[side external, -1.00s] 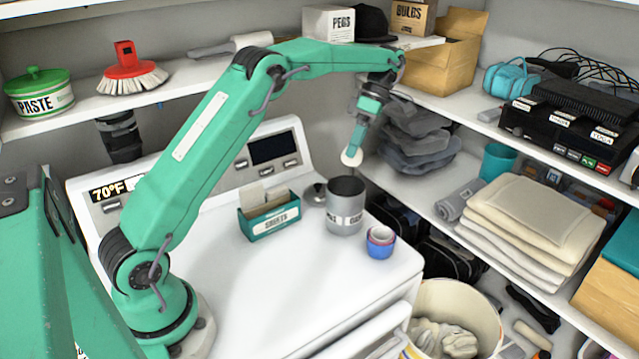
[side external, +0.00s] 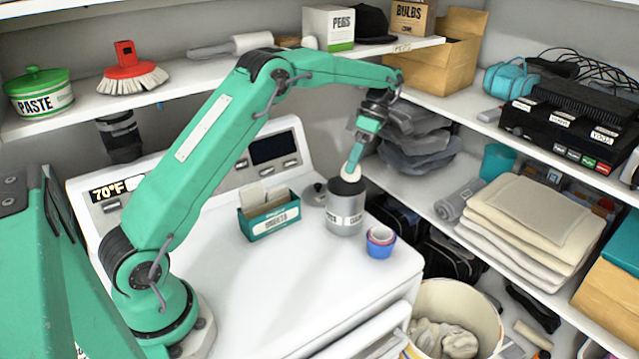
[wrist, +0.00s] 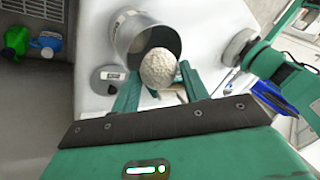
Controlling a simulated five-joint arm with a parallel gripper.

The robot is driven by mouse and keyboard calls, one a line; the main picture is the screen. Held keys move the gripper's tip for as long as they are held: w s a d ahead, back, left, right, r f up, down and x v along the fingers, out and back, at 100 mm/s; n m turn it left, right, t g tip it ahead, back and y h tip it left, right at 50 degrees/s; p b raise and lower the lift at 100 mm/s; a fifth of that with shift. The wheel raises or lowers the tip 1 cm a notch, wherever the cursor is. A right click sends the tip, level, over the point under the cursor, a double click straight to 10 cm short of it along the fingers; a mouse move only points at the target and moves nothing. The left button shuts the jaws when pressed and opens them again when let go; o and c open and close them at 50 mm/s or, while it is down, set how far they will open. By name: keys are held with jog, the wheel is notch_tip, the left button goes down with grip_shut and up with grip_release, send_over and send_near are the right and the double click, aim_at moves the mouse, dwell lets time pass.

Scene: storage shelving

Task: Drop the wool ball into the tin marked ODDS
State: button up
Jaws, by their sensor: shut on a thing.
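The wool ball (side external: 351,172), cream and rough, is held between the fingertips of my gripper (side external: 353,165). My gripper is shut on it and points down. The grey metal tin (side external: 345,218) stands upright on the white machine top, open at the top, with a label band too blurred to read surely. In the side view the ball is at the tin's mouth, near its back rim. In the wrist view the ball (wrist: 161,69) overlaps the opening of the tin (wrist: 128,27); I cannot tell whether it is below the rim.
A round grey lid (side external: 315,194) lies left of the tin. A green box marked SHEETS (side external: 270,222) stands further left. Nested small cups (side external: 380,242) stand right of the tin. A shelf with grey folded cloths (side external: 418,140) is close on the right. The front machine top is clear.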

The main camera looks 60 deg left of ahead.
jog(key=o, duration=1.1)
jog(key=shift+c, duration=0.2)
jog(key=shift+r, duration=0.1)
jog(key=v, duration=0.7)
jog(key=shift+w+r, duration=0.15)
jog(key=shift+r, duration=0.05)
jog(key=shift+r, duration=0.1)
dwell(0.6)
